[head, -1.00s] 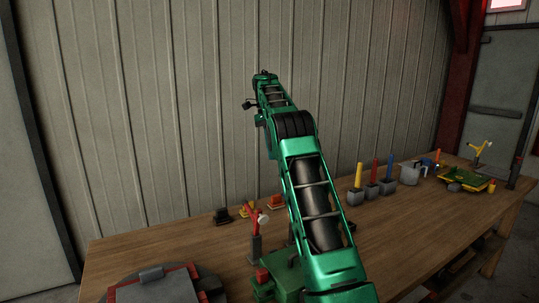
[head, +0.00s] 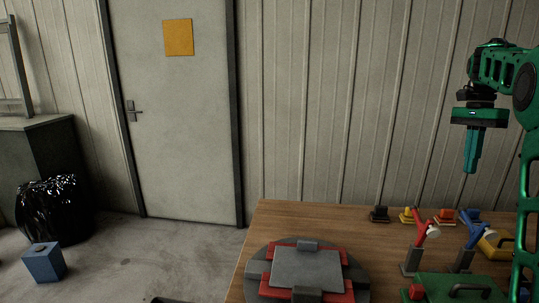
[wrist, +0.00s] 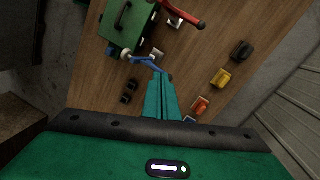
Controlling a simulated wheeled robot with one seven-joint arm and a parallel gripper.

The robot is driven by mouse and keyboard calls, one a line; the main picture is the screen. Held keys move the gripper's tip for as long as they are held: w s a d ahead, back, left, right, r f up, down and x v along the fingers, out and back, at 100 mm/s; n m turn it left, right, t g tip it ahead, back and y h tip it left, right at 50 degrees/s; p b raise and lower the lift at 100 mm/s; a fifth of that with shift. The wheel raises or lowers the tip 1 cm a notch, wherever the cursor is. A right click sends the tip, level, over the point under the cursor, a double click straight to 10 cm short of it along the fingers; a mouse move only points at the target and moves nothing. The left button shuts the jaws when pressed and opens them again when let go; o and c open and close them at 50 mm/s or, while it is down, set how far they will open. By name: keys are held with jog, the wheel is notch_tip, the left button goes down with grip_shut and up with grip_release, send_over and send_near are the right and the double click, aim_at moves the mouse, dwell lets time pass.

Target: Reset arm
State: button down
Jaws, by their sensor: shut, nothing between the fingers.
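My gripper (head: 472,160) hangs at the right of the head view, fingers pointing down and together, with nothing between them. It is well above the wooden table (head: 250,262), in front of the ribbed wall. My green arm runs down the right edge of the head view. In the wrist view the closed teal fingers (wrist: 160,97) point down over the table, with a blue-armed stand (wrist: 146,62) showing just beyond their tips.
A round dark turntable with a grey plate (head: 305,268) and red parts is at the table's front left. Red-armed (head: 420,232) and blue-armed stands, a green box (head: 455,287) and several small coloured blocks are on the right. A black bag (head: 50,210) and blue box (head: 43,262) are on the floor.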

jog(key=s+a+f+n, duration=0.3)
jog(key=s+a+f, duration=0.2)
jog(key=s, duration=0.6)
jog(key=s+a+f+n+t, duration=0.1)
jog(key=s+a+f+n, duration=0.2)
jog(key=s, duration=0.9)
jog(key=s+a+f+n+t, duration=0.1)
jog(key=s+a+f+n, duration=0.2)
jog(key=s+a+f, duration=0.4)
jog(key=s+f, duration=0.2)
jog(key=s, duration=0.2)
jog(key=shift+s+a, duration=0.15)
jog(key=shift+s, duration=0.25)
jog(key=shift+w+f, duration=0.2)
jog(key=shift+w, duration=0.4)
